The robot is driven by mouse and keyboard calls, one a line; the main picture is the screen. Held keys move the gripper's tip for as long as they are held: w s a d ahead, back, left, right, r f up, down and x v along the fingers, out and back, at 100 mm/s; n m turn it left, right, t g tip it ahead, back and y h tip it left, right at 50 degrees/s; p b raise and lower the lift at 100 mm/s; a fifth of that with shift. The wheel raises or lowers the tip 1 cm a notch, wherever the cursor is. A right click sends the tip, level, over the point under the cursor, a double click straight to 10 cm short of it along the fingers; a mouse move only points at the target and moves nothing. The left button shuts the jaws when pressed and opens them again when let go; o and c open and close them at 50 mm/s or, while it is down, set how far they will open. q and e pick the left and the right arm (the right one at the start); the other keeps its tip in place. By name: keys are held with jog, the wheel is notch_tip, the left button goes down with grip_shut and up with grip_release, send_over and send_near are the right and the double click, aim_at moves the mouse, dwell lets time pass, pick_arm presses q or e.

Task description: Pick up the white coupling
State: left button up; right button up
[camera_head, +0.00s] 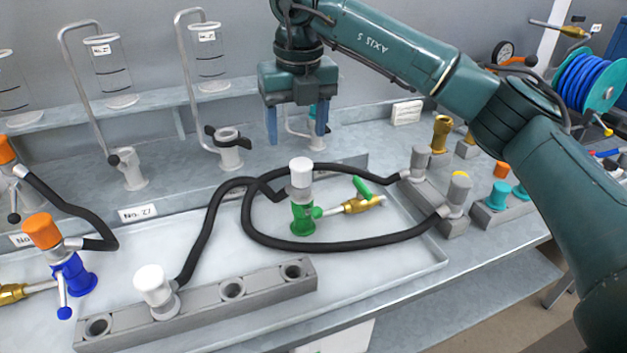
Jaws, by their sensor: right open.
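Two white-topped couplings show. One white coupling (154,286) sits in the grey block with round holes (200,303) at the front, with a black hose (207,222) running from its side. The other white coupling (301,178) stands upright on a green valve body (302,216) in the tray, with black hose looping around and behind it. My right gripper (297,139) is open, with its blue fingers pointing down, above and behind the white coupling on the green body. Nothing shows between its fingers. My left gripper is out of view.
A blue valve with an orange cap (42,232) stands at the left. A brass fitting with a green lever (361,203) juts from the green body. Glass cylinders (110,68) stand behind.

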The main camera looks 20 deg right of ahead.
aim_at(298, 163)
jog(key=f, duration=0.5)
jog(key=w+f, duration=0.1)
jog(key=f, duration=0.1)
jog(key=shift+d+f+p, duration=0.1)
jog(key=shift+f+p, duration=0.15)
jog(key=shift+p, duration=0.05)
jog(key=shift+w+d+f+p, duration=0.1)
jog(key=shift+f+p, duration=0.05)
jog(key=shift+f, duration=0.75)
jog(key=shift+w+d+f+p, duration=0.1)
jog(key=shift+d+f+p, duration=0.1)
jog(key=shift+f, duration=0.7)
jog(key=shift+d+f+p, duration=0.1)
jog(key=shift+f+p, duration=0.05)
jog(key=shift+f, duration=0.75)
jog(key=shift+c, duration=0.2)
jog(key=shift+r, duration=0.1)
jog(key=c, duration=1.2)
